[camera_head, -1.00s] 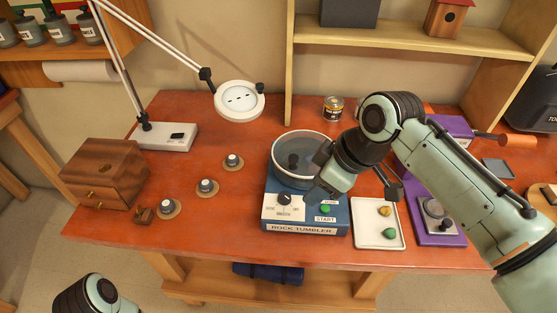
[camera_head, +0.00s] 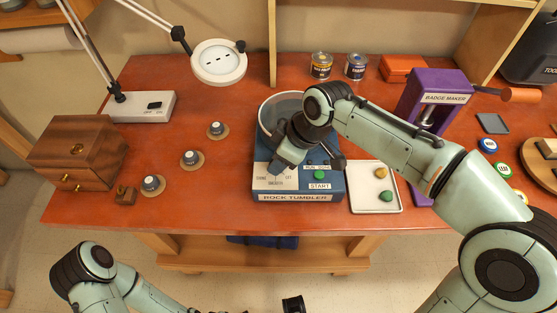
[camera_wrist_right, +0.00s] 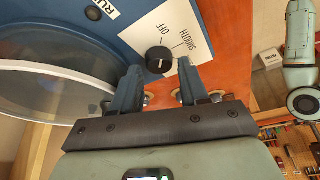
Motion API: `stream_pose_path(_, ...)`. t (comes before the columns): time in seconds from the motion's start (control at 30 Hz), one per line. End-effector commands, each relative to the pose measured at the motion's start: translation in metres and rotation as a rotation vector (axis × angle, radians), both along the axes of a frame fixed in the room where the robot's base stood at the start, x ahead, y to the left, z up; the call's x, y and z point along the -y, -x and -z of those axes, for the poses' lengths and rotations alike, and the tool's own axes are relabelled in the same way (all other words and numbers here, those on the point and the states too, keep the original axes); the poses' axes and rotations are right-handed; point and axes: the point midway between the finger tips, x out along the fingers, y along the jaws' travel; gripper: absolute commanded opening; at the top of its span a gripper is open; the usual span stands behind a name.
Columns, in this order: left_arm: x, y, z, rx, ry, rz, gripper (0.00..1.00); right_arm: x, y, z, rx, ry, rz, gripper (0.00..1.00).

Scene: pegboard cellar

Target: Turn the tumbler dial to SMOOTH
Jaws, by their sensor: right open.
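The rock tumbler (camera_head: 327,186) is a blue box with a clear round drum, standing near the table's front edge. Its white dial panel (camera_head: 266,183) shows the word SMOOTH at the bottom. My right gripper (camera_head: 277,168) is over this panel and hides the dial in the head view. In the right wrist view the black tumbler dial (camera_wrist_right: 159,60) has a white mark; which way it points is unclear. The open right fingers (camera_wrist_right: 159,68) are on either side of the dial's near edge, with nothing held.
The green START button (camera_head: 319,174) is right of the panel. A white tray (camera_head: 362,208) with stones and a purple badge maker (camera_head: 432,95) stand further right. Several small knobs (camera_head: 191,158) are on the table to the left, near a wooden box (camera_head: 78,152).

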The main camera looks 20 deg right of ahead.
Motion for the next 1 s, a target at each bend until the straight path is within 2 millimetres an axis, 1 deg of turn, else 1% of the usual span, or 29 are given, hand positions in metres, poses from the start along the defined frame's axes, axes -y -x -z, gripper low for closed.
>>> stream_pose_path(0.03,0.0001,0.0001,0.0011,0.0,0.0,0.0,0.43,-0.0018,-0.0013,0.0063,-0.002,0.001,0.0,0.44)
stream_pose_path(0.17,0.0001,0.0003,0.0018,0.0,0.0,0.0,0.43,-0.004,-0.0033,0.0132,-0.001,0.001,0.0,0.44)
stream_pose_path(0.47,0.0,0.0002,0.0018,0.0,0.0,0.0,0.43,-0.0048,-0.004,0.0148,0.001,0.001,0.0,0.44)
stream_pose_path(0.6,0.0001,0.0003,0.0018,0.0,0.0,0.0,0.43,-0.0047,-0.004,0.0147,0.001,0.001,0.0,0.04)
stream_pose_path(0.87,0.0001,0.0004,0.0021,0.0,0.0,0.0,0.43,-0.005,-0.0037,0.0145,0.001,0.0,0.016,0.04)
stream_pose_path(1.0,0.0,0.0005,0.0028,0.0,0.0,0.0,0.43,-0.0053,-0.0033,0.0146,0.002,0.0,0.06,0.04)
